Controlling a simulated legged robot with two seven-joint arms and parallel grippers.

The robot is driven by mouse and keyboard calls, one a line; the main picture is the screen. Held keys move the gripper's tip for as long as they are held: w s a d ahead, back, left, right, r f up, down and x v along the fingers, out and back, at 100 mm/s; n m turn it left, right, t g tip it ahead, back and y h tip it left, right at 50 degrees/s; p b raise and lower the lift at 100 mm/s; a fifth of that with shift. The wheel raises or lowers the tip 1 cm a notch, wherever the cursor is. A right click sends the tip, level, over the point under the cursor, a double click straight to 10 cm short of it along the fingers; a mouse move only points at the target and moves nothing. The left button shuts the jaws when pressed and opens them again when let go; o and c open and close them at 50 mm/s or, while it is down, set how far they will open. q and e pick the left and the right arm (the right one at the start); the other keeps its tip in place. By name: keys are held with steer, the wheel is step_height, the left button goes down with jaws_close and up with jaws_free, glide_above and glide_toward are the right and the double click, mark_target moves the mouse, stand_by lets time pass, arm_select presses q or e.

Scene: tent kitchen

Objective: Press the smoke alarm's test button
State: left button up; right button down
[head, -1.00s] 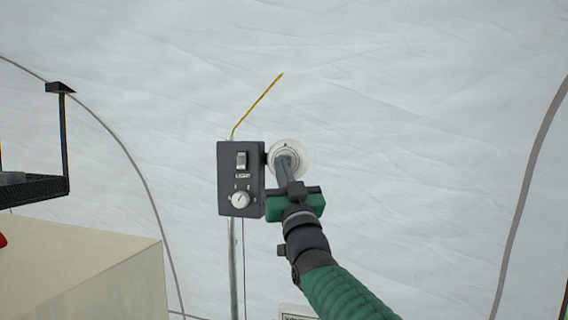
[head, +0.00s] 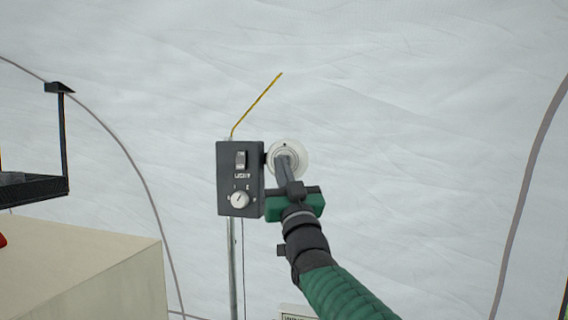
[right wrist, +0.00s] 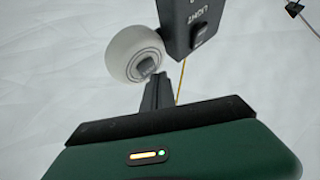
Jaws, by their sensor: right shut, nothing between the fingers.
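The smoke alarm (head: 301,153) is a round white disc just right of the dark switch box, in front of the tent wall. It also shows in the right wrist view (right wrist: 122,50), with a dark round centre (right wrist: 146,67) that looks like the button. My right gripper (head: 284,162) is shut and empty. Its fingertips overlap the alarm's face in the head view and hide part of it. In the right wrist view the fingertips (right wrist: 157,80) are at the lower edge of the alarm's centre; I cannot tell whether they touch it. My left gripper is not in view.
The dark box (head: 226,178) with a LIGHT switch and a dial stands on a metal pole (head: 233,270), close left of the alarm. A yellow rod (head: 258,103) rises above it. A beige block (head: 90,270) and a black shelf (head: 40,187) are at left.

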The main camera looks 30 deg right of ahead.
steer(key=shift+d, duration=0.1)
steer(key=shift+w+a+r, duration=0.2)
steer(key=shift+a, duration=0.1)
steer(key=shift+d, duration=0.35)
steer(key=shift+w+d, duration=0.3)
steer(key=shift+w, duration=0.1)
stand_by(0.8)
steer(key=shift+s+a+f+b, duration=0.1)
steer(key=shift+s+a+b, duration=0.5)
steer(key=shift+b, duration=0.25)
